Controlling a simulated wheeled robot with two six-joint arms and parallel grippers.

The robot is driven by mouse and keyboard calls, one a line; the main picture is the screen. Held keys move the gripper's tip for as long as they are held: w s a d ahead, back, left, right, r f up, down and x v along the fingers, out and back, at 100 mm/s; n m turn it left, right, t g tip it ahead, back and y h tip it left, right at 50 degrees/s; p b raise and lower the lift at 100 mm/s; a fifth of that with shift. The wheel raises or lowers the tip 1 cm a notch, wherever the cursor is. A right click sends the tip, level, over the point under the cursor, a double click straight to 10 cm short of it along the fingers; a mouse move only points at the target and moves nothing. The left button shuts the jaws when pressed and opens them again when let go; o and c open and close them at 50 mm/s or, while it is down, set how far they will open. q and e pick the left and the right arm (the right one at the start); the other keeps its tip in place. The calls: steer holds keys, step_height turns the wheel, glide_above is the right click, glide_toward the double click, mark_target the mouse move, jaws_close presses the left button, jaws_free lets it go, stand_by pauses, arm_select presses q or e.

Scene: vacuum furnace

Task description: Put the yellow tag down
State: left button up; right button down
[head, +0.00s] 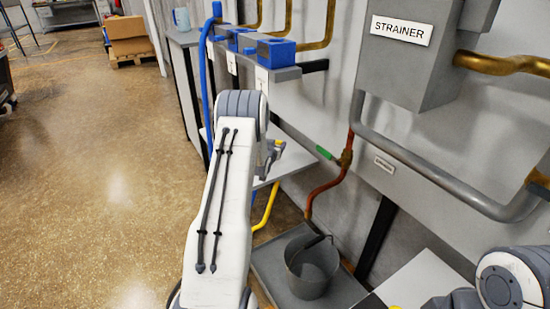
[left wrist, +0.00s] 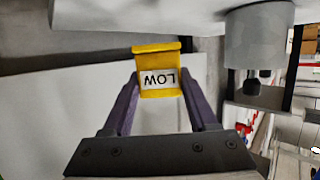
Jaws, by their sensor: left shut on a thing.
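A grey bucket (head: 311,278) stands on a grey tray (head: 268,262) below the shelf. A grey strainer box (head: 400,65), brass pipes and a green-handled valve (head: 324,152) are on the wall at right. Blue blocks (head: 276,51) sit on a ledge ahead.

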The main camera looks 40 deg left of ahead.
arm_select(q)
steer(key=shift+w+a+f, duration=0.15)
steer(key=shift+a, duration=0.15)
steer(key=shift+f+b, duration=1)
steer(key=shift+f, duration=0.95)
steer(key=shift+f, duration=0.15)
steer(key=o, duration=1.3)
